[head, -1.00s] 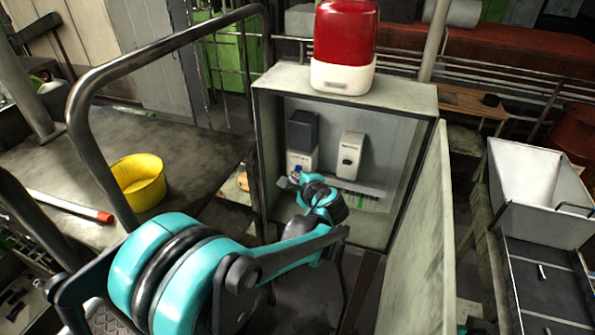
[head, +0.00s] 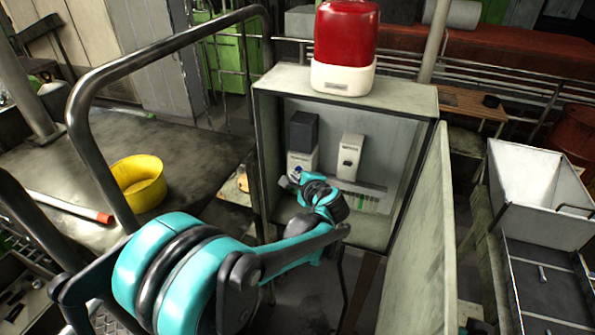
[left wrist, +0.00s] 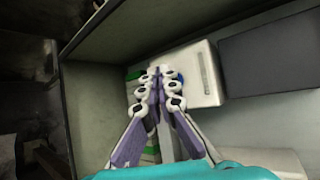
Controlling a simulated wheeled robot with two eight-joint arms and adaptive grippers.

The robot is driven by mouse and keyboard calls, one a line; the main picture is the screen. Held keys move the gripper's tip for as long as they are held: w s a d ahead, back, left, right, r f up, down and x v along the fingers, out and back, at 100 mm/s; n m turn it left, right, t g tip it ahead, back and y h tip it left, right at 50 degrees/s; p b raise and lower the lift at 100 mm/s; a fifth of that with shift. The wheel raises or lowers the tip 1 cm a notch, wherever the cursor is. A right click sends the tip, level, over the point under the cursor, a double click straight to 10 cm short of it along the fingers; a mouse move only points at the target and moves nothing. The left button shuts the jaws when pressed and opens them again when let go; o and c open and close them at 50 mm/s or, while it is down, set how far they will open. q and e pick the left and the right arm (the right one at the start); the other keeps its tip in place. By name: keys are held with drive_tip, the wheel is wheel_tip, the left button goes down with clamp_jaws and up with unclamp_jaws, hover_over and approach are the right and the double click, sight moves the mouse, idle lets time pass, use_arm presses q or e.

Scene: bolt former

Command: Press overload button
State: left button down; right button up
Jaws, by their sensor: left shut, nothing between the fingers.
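An open grey cabinet (head: 415,105) holds a white unit with a dark upper block (head: 303,130) at left and a second white unit (head: 350,157) to its right. My left gripper (head: 289,181) is inside the cabinet, in front of the lower part of the left unit. In the left wrist view its fingers (left wrist: 161,76) are shut and empty. Their tips are beside the white box (left wrist: 200,75), and a small blue part (left wrist: 178,77) shows just right of them. Whether the tips touch it cannot be told. No overload label is readable.
A red lamp (head: 346,35) stands on the cabinet. The open cabinet door (head: 420,235) stands to the right of my arm. A bent metal handrail (head: 90,110) and a yellow bowl (head: 140,182) are at left. A strip of terminals (head: 365,198) runs below the units.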

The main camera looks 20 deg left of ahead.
use_arm(q)
drive_tip(key=shift+w, duration=0.1)
idle(0.5)
drive_tip(key=shift+w, duration=0.35)
drive_tip(key=shift+s, duration=0.1)
drive_tip(key=shift+s+b, duration=0.3)
drive_tip(key=shift+s, duration=0.2)
drive_tip(key=shift+s+d, duration=0.15)
drive_tip(key=shift+s, duration=2.75)
